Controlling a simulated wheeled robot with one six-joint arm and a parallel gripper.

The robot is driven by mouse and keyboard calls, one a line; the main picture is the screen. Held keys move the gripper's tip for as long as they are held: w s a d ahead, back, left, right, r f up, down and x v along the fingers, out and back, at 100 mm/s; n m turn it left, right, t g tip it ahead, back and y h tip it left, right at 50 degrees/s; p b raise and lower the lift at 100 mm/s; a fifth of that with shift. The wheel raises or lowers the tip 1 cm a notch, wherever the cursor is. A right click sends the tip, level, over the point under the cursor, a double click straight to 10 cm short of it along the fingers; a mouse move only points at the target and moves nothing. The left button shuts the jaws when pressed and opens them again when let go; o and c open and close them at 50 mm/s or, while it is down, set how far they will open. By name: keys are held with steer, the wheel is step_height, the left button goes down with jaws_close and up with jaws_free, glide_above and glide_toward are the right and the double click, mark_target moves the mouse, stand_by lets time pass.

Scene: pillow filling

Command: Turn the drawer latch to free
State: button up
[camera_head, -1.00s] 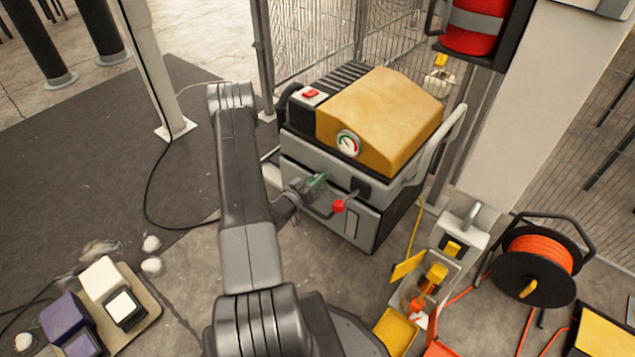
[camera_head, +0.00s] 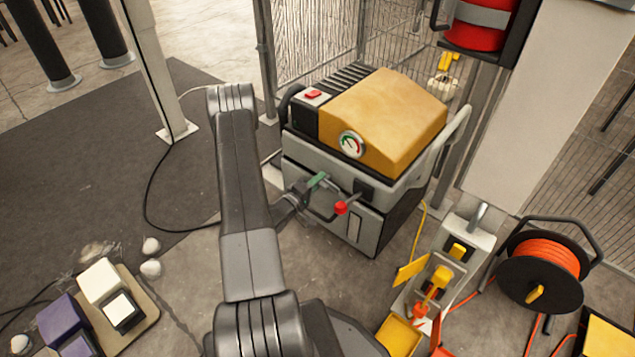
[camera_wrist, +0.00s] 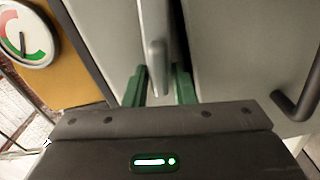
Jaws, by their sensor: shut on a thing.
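The grey drawer latch (camera_wrist: 157,65) is a small lever on the light grey front panel, upright in the wrist view. My gripper (camera_wrist: 158,88) has a green-padded finger on each side of its lower part and is shut on it. In the head view my gripper (camera_head: 316,182) is at the machine's front, left of a red knob (camera_head: 341,207) on a dark lever. The latch itself is hidden there by my gripper.
The machine's yellow cover (camera_head: 385,115) and round gauge (camera_head: 352,144) are above my gripper. A dark bar handle (camera_wrist: 300,95) stands out at right in the wrist view. An orange cable reel (camera_head: 540,265) and a yellow-handled device (camera_head: 440,280) stand to the right.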

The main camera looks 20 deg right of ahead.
steer(key=shift+f+n, duration=0.15)
steer(key=shift+n, duration=0.75)
steer(key=o, duration=0.8)
steer(key=shift+a, duration=0.15)
steer(key=p+v, duration=0.3)
steer(key=v, duration=1)
steer(key=shift+s+a, duration=0.15)
steer(key=shift+a, duration=0.1)
